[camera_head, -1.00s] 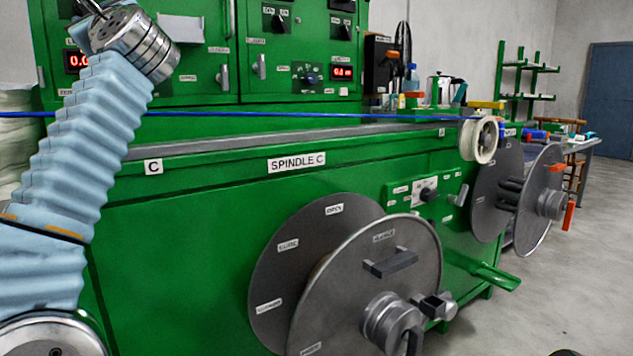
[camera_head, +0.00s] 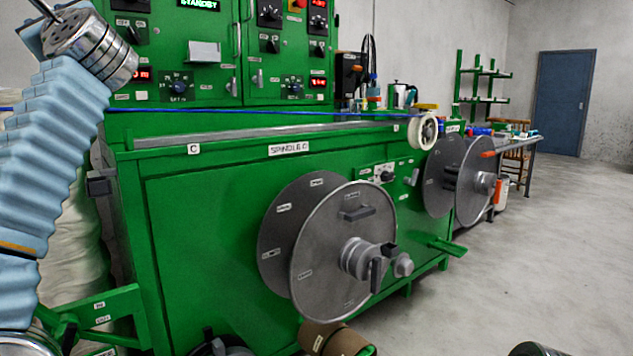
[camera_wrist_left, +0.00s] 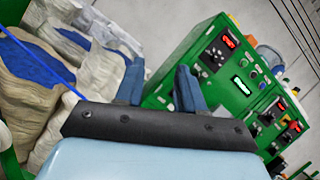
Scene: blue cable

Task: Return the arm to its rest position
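My left arm (camera_head: 45,150), in a pale blue ribbed sleeve, rises along the left edge of the head view. It is bent upward, with its grey wrist (camera_head: 92,48) at the top left in front of the green cabinet. In the left wrist view the two dark blue fingers of my left gripper (camera_wrist_left: 160,82) stand apart with nothing between them. The blue cable (camera_head: 250,113) runs taut across the machine top to a white pulley (camera_head: 428,131). It also shows at the left of the wrist view (camera_wrist_left: 45,58), apart from the fingers. My right arm is not in view.
The green spindle machine (camera_head: 210,230) fills the middle, with a large grey reel (camera_head: 335,260) jutting from its front. A green bracket (camera_head: 110,305) and a brown spool (camera_head: 335,340) are low in front. White sacks (camera_head: 75,255) stand at left.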

